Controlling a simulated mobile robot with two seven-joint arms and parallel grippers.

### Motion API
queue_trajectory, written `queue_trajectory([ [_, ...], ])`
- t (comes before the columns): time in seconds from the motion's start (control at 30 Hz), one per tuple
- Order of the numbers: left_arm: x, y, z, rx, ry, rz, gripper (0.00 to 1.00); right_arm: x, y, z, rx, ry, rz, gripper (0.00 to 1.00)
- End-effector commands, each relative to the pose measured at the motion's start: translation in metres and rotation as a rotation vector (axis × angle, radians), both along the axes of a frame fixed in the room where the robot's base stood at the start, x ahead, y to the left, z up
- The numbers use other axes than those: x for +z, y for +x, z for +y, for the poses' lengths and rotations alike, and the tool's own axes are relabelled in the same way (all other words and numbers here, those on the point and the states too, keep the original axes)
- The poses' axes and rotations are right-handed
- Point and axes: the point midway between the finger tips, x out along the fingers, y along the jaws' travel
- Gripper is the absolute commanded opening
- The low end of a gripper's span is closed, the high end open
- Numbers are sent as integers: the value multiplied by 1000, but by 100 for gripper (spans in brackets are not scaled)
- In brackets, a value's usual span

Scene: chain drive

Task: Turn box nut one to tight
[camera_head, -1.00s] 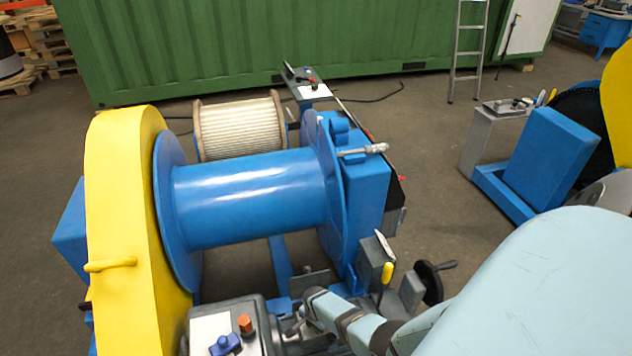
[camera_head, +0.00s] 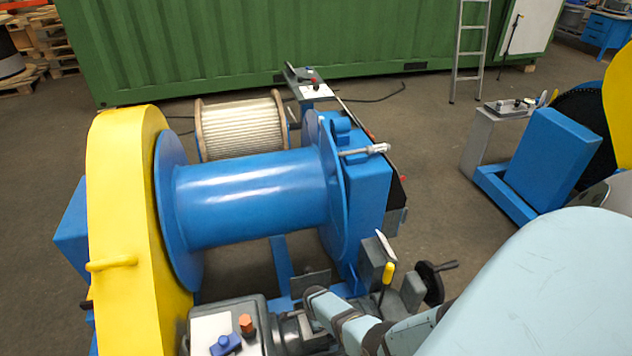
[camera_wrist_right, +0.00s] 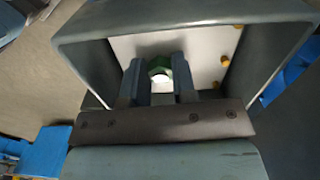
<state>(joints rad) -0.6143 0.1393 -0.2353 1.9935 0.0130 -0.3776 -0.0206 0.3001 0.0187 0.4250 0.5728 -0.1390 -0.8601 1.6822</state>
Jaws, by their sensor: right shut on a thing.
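A grey open box (camera_wrist_right: 258,45) fills the upper part of the right wrist view, with a pale plate inside it. A green nut (camera_wrist_right: 159,64) with a bright middle sits in front of this plate. My right gripper (camera_wrist_right: 159,75) reaches into the box and is shut on the nut, one finger on each side. How tight the nut is cannot be seen. In the head view my right arm comes from the right to the grey box (camera_head: 262,308) at the bottom, and the nut is hidden there. My left gripper is not in view.
Brass-coloured studs (camera_wrist_right: 225,60) stand on the plate beside the nut. An orange knob (camera_head: 246,323) and a blue knob (camera_head: 225,345) are on the box top. A blue drum (camera_head: 250,195) with a yellow guard (camera_head: 125,210) stands behind. A black handwheel (camera_head: 430,283) is to the right.

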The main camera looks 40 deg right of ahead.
Motion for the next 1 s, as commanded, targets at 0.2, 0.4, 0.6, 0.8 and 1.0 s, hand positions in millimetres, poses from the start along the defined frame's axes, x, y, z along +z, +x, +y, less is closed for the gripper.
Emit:
queue_trajectory([
  [0.2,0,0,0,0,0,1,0,2,2,-2,-3,-3,-3,2],
  [0.4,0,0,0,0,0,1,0,2,2,-3,-3,-3,-3,37],
  [0.6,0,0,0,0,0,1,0,1,1,-2,-2,-2,-1,51],
  [0.8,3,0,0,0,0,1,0,4,1,-1,-2,-1,0,51],
  [1.0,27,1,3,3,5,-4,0,29,1,-1,-2,-2,-1,51],
])
